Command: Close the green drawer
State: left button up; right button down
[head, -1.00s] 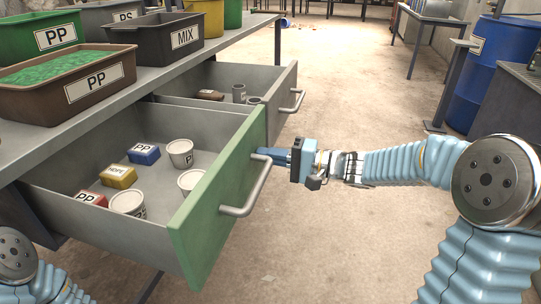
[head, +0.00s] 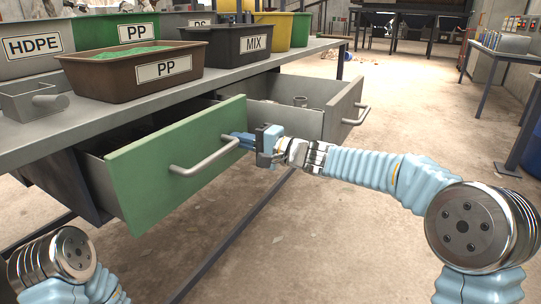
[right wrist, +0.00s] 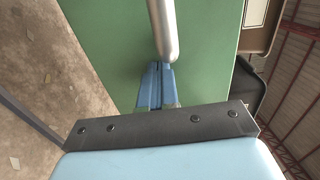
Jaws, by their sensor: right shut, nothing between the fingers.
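The green drawer front (head: 150,185) is under the workbench in the head view, with its drawer box still partly out. Its grey bar handle (head: 205,160) runs across the front. My right gripper (head: 238,141) is shut and empty, its blue fingertips at the right part of the green front, by the right end of the handle. In the right wrist view the shut fingers (right wrist: 157,85) point at the green panel (right wrist: 105,35), close beside the handle (right wrist: 163,28); I cannot tell whether they touch it. My left gripper is out of view. The drawer's contents are mostly hidden.
A second, grey drawer (head: 340,110) stands open to the right, behind my right gripper. The workbench top (head: 110,115) holds several labelled bins, including a brown PP bin (head: 135,85) and a MIX bin (head: 240,50).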

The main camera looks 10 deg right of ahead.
jog(key=x, duration=0.9)
jog(key=shift+w+a+p, duration=0.1)
jog(key=shift+p, duration=0.2)
jog(key=shift+r, duration=0.15)
jog(key=shift+a+r, duration=0.1)
jog(key=shift+r, duration=0.05)
